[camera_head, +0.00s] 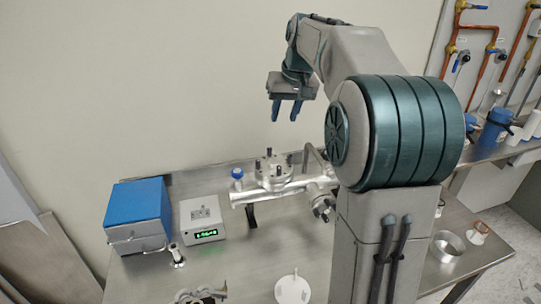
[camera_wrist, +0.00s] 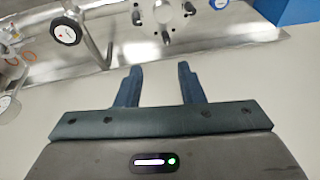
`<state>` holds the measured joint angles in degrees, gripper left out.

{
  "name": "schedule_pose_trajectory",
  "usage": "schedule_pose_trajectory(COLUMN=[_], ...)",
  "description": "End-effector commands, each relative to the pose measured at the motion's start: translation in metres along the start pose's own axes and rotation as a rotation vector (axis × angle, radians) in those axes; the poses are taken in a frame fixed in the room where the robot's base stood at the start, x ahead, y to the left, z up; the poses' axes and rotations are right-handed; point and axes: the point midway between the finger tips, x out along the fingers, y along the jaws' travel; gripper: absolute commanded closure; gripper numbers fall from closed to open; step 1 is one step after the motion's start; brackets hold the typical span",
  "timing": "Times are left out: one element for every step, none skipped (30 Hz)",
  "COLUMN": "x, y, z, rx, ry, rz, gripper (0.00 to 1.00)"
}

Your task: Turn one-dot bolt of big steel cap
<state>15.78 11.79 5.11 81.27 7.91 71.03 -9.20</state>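The big steel cap (camera_head: 273,172) is a round flange on top of a horizontal steel pipe on the bench. Several dark bolts (camera_head: 269,152) stand up from it. No dot marks can be made out on the bolts. In the wrist view the cap (camera_wrist: 172,16) shows at the top edge, partly cut off, beyond my fingertips. My gripper (camera_head: 285,113) is open and empty, with its fingers pointing down. It is in the air well above the cap. In the wrist view the two blue fingers (camera_wrist: 160,72) are apart with nothing between them.
A blue box (camera_head: 137,215) and a white meter with a green display (camera_head: 203,220) stand on the steel bench (camera_head: 240,262), left of the pipe (camera_head: 300,186). A blue knob (camera_head: 237,173) is close beside the cap.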

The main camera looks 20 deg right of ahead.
Motion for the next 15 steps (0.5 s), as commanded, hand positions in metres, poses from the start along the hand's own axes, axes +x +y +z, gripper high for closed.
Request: schedule_pose_trajectory(x=[0.004,0.004,0.003,0.003,0.002,0.002,0.001,0.001,0.001,0.002,0.003,0.005,0.007,0.011,0.016], y=[-0.001,-0.003,-0.004,-0.005,-0.007,-0.008,-0.009,-0.009,-0.010,-0.010,-0.010,-0.011,-0.011,-0.011,-0.011], z=[0.003,0.003,0.004,0.004,0.005,0.005,0.005,0.005,0.005,0.004,0.004,0.004,0.004,0.004,0.004], rx=[-0.070,-0.112,-0.163,-0.196,-0.225,-0.257,-0.276,-0.291,-0.306,-0.314,-0.319,-0.322,-0.322,-0.322,-0.322], ry=[0.020,0.030,0.042,0.050,0.057,0.064,0.069,0.072,0.075,0.077,0.077,0.077,0.076,0.075,0.075], rz=[-0.002,-0.003,-0.003,-0.002,-0.002,-0.001,0.000,0.000,0.001,0.001,0.001,0.001,0.001,0.001,0.001], gripper=[0.65,0.65,0.65,0.65,0.65,0.65,0.65,0.65,0.65,0.65,0.65,0.65,0.65,0.65,0.65])
